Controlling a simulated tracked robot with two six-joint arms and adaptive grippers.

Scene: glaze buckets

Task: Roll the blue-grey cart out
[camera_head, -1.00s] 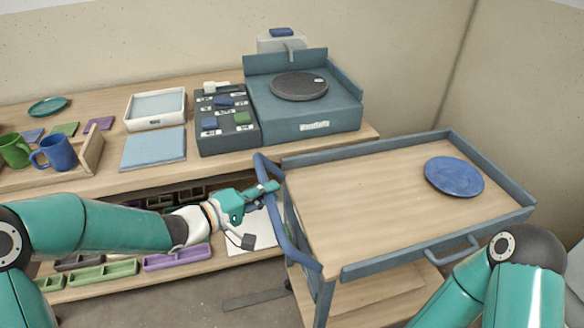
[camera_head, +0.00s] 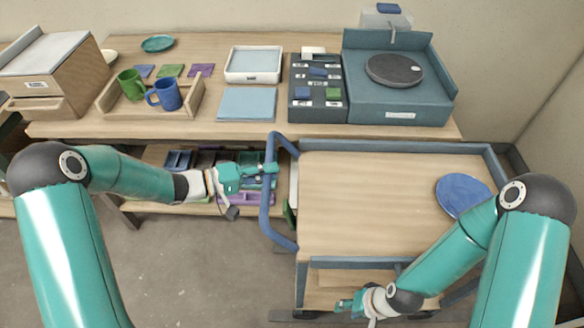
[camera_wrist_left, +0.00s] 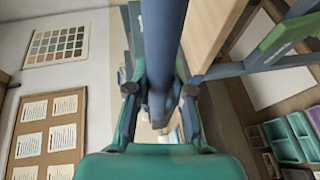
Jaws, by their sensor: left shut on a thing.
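The blue-grey cart (camera_head: 400,147) stands in front of the workbench at the right of the head view, its wooden top facing up. Its curved blue push handle (camera_head: 266,212) is on its left end. My left gripper (camera_head: 268,170) is shut on the upright part of this handle. In the left wrist view the handle bar (camera_wrist_left: 163,45) runs between the fingers of my left gripper (camera_wrist_left: 160,100). My right gripper (camera_head: 348,304) is low by the cart's front side, too small to tell if open or shut.
A blue plate (camera_head: 462,194) lies on the cart's right part, close to my right arm. The workbench (camera_head: 230,130) runs behind, with mugs in a wooden tray (camera_head: 190,108) and a turntable unit (camera_head: 400,95). Bare floor (camera_head: 190,265) is clear at the front left.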

